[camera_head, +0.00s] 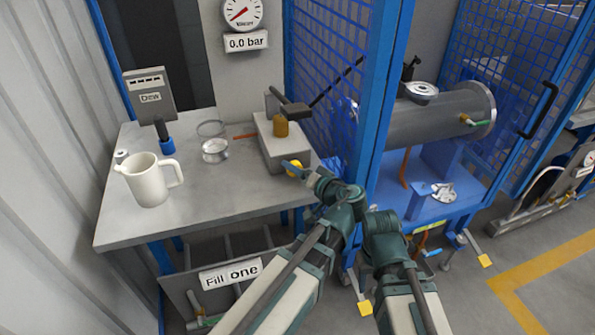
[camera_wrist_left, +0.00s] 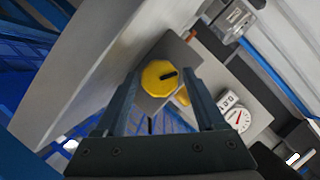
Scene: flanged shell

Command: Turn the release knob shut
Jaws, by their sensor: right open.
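The yellow release knob (camera_head: 295,168) is on the front of a grey box on the bench. In the left wrist view the knob (camera_wrist_left: 157,80) is a faceted yellow disc with a short black mark. My left gripper (camera_wrist_left: 161,78) is open, with its two fingers on either side of the knob in that view. The knob appears just past the fingertips, and I see no clear contact. In the head view the left fingers partly cover the knob. My right arm (camera_head: 386,242) is folded close beside the left one. Its fingers are hard to make out among the dark green links.
The grey bench (camera_head: 115,215) carries a white jug (camera_head: 148,182), a metal ring and the grey box (camera_head: 283,150). A gauge (camera_head: 240,13) above a "0.0 bar" label is on the wall. A blue mesh cage post (camera_head: 378,90) stands close right of the knob, beside a grey cylinder (camera_head: 425,118).

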